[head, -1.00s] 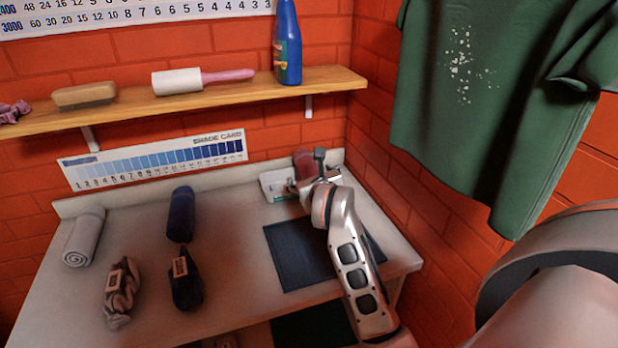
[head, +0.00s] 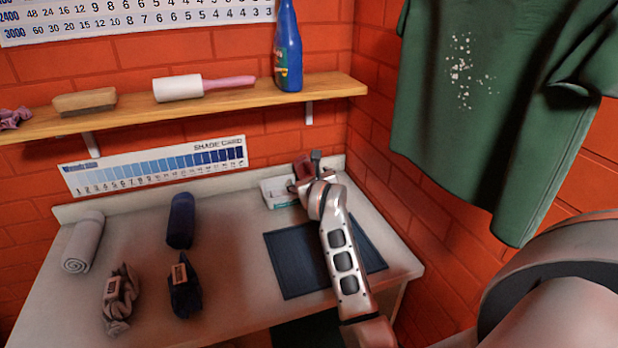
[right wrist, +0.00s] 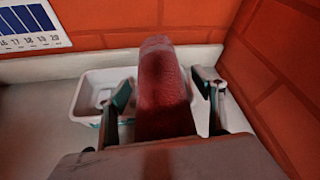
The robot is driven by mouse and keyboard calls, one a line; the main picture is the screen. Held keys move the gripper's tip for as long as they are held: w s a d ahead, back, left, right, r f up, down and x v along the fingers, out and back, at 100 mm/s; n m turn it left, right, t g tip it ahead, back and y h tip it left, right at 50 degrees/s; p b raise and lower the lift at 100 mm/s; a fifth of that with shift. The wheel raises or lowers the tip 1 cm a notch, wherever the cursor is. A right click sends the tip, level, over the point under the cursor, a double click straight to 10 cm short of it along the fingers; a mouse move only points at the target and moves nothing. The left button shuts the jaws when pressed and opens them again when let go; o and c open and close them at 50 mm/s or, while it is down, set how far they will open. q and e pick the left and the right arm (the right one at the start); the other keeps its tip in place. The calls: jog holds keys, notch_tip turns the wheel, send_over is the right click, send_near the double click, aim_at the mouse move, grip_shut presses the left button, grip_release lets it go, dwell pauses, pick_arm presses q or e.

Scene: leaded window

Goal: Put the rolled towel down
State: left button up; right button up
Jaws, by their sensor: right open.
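A dark red rolled towel (right wrist: 165,92) stands out between the two fingers of my right gripper (right wrist: 163,100) in the right wrist view. The fingers are open, one on each side of it, with a narrow gap visible at the right. In the head view the red towel (head: 303,169) shows partly behind my right gripper (head: 314,172), at the back right corner of the table. A white tray (right wrist: 92,88) lies behind and below the towel; whether the towel touches it is hidden. My left gripper is not in view.
A grey rolled towel (head: 83,243), a navy roll (head: 181,221) and two tagged bundles lie on the table's left side. A dark mat (head: 290,262) lies under my right forearm. Brick walls close the back and right; a shelf (head: 200,103) runs above.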

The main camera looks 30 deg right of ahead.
jog(key=c, duration=1.4)
jog(key=shift+o, duration=0.2)
